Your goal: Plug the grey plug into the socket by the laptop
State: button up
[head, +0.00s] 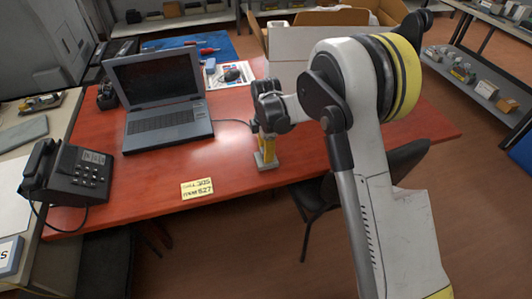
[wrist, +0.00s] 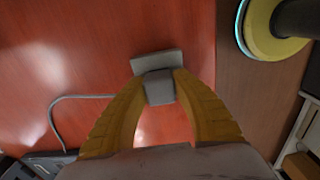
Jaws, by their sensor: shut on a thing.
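My gripper (head: 266,147) points down over the front right part of the red table, to the right of the open laptop (head: 157,95). In the wrist view, its two yellow fingers (wrist: 160,84) are shut on a grey block, the grey plug (wrist: 160,92). A wider flat grey piece (wrist: 157,63) shows just beyond the plug; I cannot tell if it is the socket or part of the plug. Grey also shows below the fingers at the tabletop in the head view (head: 265,162). A cable (wrist: 75,98) from the laptop runs towards the fingers, where its end is hidden.
A black telephone (head: 78,172) stands at the table's left. A yellow note (head: 197,188) lies near the front edge. A mouse (head: 232,75) and a cardboard box (head: 290,45) are behind. A chair (head: 375,170) stands at the right front edge. Bare tabletop (head: 225,155) lies left of my gripper.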

jog(key=shift+f, duration=0.25)
jog(key=o, duration=1.1)
notch_tip(320, 180, up, 12)
jog(key=shift+r, duration=0.1)
jog(key=s+d+r+m+t, duration=0.4)
jog(key=s+d+r+m, duration=0.7)
jog(key=s+r, duration=0.2)
jog(key=s+d+m+t, duration=0.1)
jog(key=s+d+m, duration=0.1)
jog(key=s+m, duration=0.1)
jog(key=s+d+f+m+t, duration=0.1)
jog(key=s+d+m, duration=0.1)
jog(key=s, duration=0.4)
jog(key=s+d+f+m+t, duration=0.1)
jog(key=s+d+m, duration=0.2)
jog(key=s+m, duration=0.2)
jog(key=shift+s+d+f, duration=0.1)
jog(key=shift+f, duration=0.05)
